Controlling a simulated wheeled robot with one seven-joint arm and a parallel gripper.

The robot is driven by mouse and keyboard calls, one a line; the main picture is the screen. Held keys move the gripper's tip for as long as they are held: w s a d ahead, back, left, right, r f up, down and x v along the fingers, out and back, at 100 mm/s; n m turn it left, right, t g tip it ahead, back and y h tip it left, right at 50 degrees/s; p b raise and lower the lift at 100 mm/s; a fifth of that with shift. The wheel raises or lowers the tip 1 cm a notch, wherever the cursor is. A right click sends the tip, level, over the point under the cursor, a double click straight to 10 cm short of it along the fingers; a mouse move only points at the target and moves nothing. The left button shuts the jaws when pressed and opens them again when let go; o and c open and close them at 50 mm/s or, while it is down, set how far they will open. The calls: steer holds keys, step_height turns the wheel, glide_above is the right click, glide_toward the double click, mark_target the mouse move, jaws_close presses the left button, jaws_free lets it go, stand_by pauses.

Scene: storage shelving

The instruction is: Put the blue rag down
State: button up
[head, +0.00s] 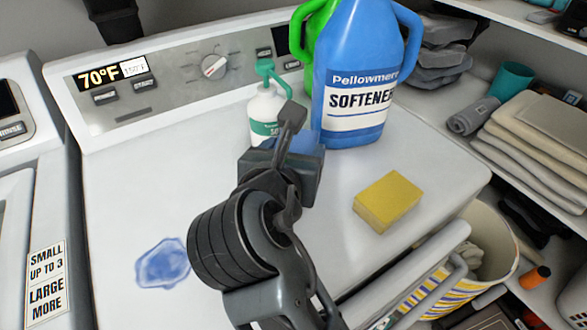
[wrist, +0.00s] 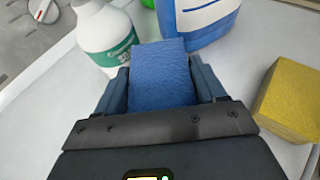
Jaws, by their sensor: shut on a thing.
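The blue rag (wrist: 160,72) looks like a flat, textured blue block in the wrist view. My gripper (wrist: 162,90) is shut on it, with one finger at each side. In the head view, my gripper (head: 283,165) is over the white machine top (head: 120,200), and only a small blue part of the rag (head: 306,141) shows behind it. The rag's far end points toward the bottles. I cannot tell whether its underside touches the surface.
A white pump bottle (head: 264,112) and a blue softener jug (head: 355,75) stand just beyond the rag, with a green container behind. A yellow sponge (head: 387,201) lies to the right. A blue smear (head: 162,263) marks the front left. Shelves with towels (head: 540,135) are at right.

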steer(key=shift+f, duration=1.95)
steer(key=shift+f, duration=0.1)
steer(key=o, duration=1)
steer(key=shift+s+a+r, duration=0.1)
steer(key=shift+s+r, duration=0.1)
steer(key=shift+s, duration=0.05)
steer(key=v, duration=1.1)
steer(key=shift+s+r, duration=0.15)
steer(key=shift+s, duration=0.05)
